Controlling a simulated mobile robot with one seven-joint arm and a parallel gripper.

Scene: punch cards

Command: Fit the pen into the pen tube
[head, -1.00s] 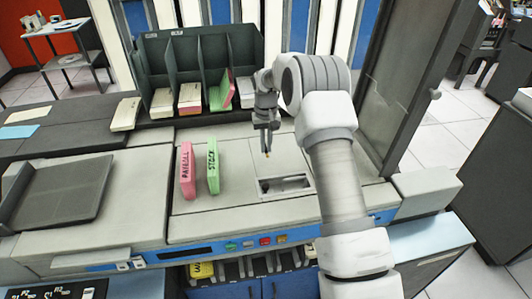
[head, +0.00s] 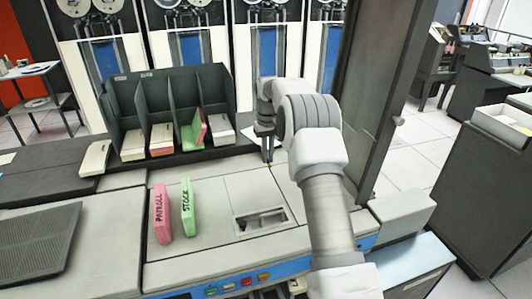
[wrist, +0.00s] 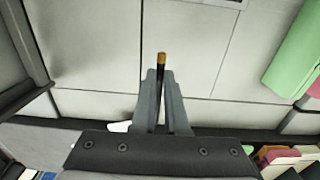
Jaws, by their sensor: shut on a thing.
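My gripper (head: 267,150) is over the back of the pale machine top, right of the card rack. In the wrist view its two fingers (wrist: 160,76) are closed on a dark pen (wrist: 161,62) with a gold-brown tip. The tip sticks out past the fingers toward the panels, and the rest is hidden between the fingers. In the head view only a small tip (head: 269,164) shows below the fingers. I cannot tell whether it touches the surface. I cannot make out the pen tube in either view.
A pink PAYROLL deck (head: 162,214) and a green STOCK deck (head: 187,207) stand left on the machine top. A recessed slot (head: 262,220) lies at front centre. A dark rack (head: 120,105) holds cards behind. A dark upright panel (head: 385,100) rises at right.

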